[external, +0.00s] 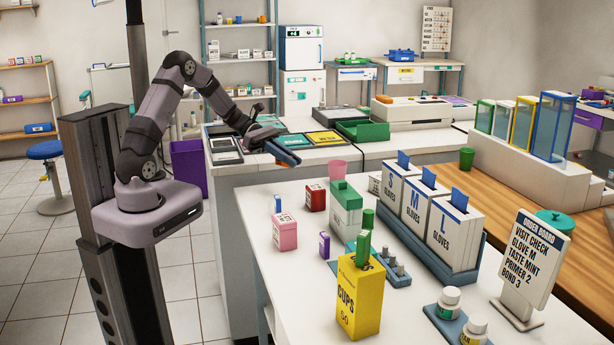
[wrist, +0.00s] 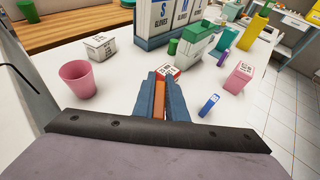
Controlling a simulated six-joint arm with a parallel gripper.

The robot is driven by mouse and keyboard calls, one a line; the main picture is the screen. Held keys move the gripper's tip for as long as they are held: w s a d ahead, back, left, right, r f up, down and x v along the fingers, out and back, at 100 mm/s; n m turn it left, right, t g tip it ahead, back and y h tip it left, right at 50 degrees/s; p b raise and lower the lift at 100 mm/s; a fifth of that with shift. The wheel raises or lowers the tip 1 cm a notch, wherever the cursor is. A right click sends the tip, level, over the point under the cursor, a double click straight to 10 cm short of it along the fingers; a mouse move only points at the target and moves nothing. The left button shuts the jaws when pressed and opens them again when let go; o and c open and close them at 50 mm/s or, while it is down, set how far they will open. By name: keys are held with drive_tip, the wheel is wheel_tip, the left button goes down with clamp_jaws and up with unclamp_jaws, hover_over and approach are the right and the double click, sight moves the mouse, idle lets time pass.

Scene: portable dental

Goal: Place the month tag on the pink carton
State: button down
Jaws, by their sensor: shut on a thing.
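My gripper (external: 285,155) hangs in the air past the near end of the back counter, above and behind the pink carton. In the wrist view its two blue fingers (wrist: 160,100) are shut on a narrow orange tag (wrist: 159,98); I cannot read any month on it. The pink carton (external: 284,233) stands upright on the white table; in the wrist view the carton (wrist: 238,77) is to the right of the fingers, apart from them, with a pale printed label. A small blue-and-white block (wrist: 209,104) stands near the carton, also in the external view (external: 278,203).
A red box (external: 314,198) is beyond the fingertips, partly hidden in the wrist view. A pink cup (wrist: 77,80) is to their left. A green-topped white box (external: 345,208), purple block (external: 324,245), yellow cups carton (external: 360,295) and glove boxes (external: 425,220) crowd the table. Its left front is clear.

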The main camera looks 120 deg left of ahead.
sight(290, 197)
drive_tip(key=shift+f, duration=0.1)
drive_tip(key=shift+f+p, duration=0.5)
drive_tip(key=shift+f, duration=4.2)
drive_tip(key=shift+f, duration=0.2)
drive_tip(key=c, duration=1.8)
unclamp_jaws()
drive_tip(key=shift+o, duration=0.2)
drive_tip(key=shift+b, duration=0.4)
drive_tip(key=b+v, duration=0.1)
drive_tip(key=v, duration=0.7)
drive_tip(key=shift+r, duration=0.15)
drive_tip(key=r, duration=0.5)
drive_tip(key=shift+w+r, duration=0.2)
drive_tip(key=shift+r, duration=0.2)
drive_tip(key=shift+o, duration=0.4)
drive_tip(key=shift+r, duration=0.85)
